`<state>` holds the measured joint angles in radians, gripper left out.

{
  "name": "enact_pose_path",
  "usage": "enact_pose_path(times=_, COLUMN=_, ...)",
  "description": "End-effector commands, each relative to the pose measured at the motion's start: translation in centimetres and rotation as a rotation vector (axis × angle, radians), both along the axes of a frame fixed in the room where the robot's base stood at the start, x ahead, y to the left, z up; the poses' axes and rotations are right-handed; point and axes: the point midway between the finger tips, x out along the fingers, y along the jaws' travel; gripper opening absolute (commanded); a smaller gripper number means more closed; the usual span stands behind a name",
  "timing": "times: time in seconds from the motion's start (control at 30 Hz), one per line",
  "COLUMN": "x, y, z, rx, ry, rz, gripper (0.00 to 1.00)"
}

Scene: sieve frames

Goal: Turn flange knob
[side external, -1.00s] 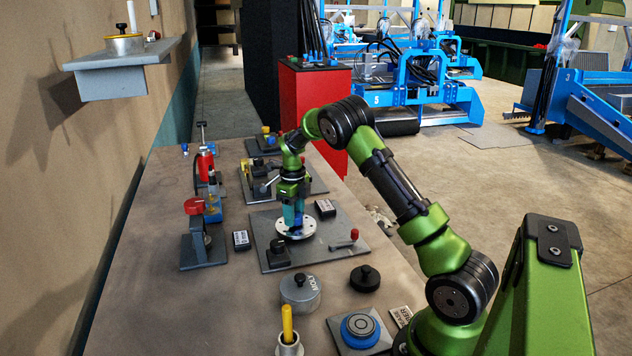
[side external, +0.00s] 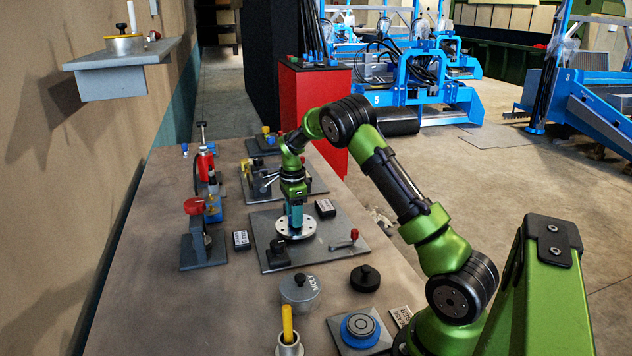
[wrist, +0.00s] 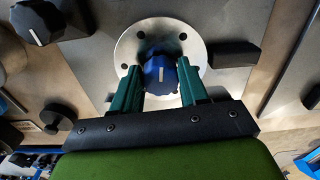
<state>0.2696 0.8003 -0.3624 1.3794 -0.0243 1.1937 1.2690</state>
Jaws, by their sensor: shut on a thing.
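The flange is a pale metal disc with small dark holes (side external: 309,226), lying on a grey plate. It also shows in the wrist view (wrist: 205,60). The blue flange knob (wrist: 158,72) stands at its middle and has a white line on top. My gripper (wrist: 166,85) has its teal fingers on either side of the knob and is shut on it. In the side view, my gripper (side external: 295,222) points down over the disc. The knob is mostly hidden there by the fingers.
A black knob (side external: 279,247) and a red-tipped lever (side external: 353,236) share the grey plate (side external: 335,255). A red-topped stand (side external: 195,207) is to the left. A grey lidded pot (side external: 300,293) and a black knobbed disc (side external: 365,278) are nearer the camera.

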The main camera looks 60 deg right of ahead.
Motion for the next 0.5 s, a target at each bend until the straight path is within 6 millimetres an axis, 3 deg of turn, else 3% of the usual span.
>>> enact_pose_path(times=0.5, x=-0.16, y=0.11, z=0.21, rx=0.0, ry=-0.003, rz=0.488, gripper=0.13)
